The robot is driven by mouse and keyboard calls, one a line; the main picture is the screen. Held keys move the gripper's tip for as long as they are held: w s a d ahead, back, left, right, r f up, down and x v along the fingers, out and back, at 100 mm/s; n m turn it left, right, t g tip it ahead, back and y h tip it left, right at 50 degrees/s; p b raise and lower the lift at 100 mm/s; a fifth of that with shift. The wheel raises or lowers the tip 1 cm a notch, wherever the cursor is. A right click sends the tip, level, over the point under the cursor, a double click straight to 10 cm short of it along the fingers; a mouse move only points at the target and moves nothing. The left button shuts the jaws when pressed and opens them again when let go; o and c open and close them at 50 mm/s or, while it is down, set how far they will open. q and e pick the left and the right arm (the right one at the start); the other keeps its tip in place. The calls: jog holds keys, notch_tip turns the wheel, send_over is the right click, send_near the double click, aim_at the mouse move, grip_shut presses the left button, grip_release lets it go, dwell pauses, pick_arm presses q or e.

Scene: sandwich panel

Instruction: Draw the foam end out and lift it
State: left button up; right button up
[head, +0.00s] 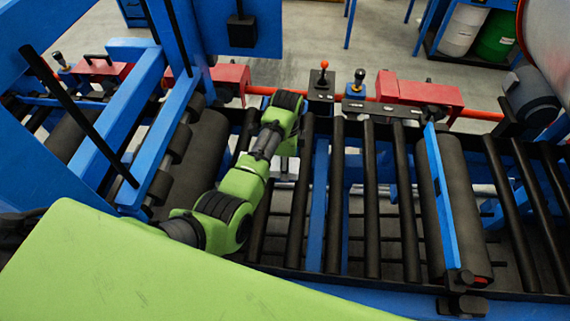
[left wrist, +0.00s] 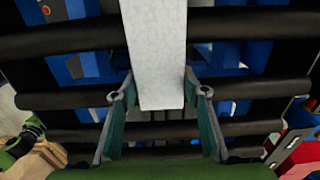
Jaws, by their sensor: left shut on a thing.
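A white foam strip (left wrist: 157,50) runs down from the top edge in the left wrist view and ends in a square edge. My left gripper (left wrist: 160,97) has one finger on each side of the strip near that end and is shut on it. The strip lies across my view above the dark rollers. In the head view my left gripper (head: 284,160) points down over the roller bed, mostly hidden beneath my green wrist. I cannot make out the foam clearly there. My right gripper is in neither view.
Dark rollers (head: 371,200) with open gaps fill the middle. A blue bar (head: 440,195) crosses a thicker roller at the right. A blue frame (head: 160,120) stands at the left. Red blocks (head: 415,92) and levers (head: 323,78) line the far rail.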

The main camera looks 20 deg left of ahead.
pick_arm(q)
jog(key=shift+d, duration=0.15)
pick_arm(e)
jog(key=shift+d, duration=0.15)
pick_arm(q)
jog(key=o, duration=1.1)
jog(key=shift+o, duration=0.2)
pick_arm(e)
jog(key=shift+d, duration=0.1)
pick_arm(q)
jog(key=shift+r, duration=0.1)
notch_tip(320, 180, up, 12)
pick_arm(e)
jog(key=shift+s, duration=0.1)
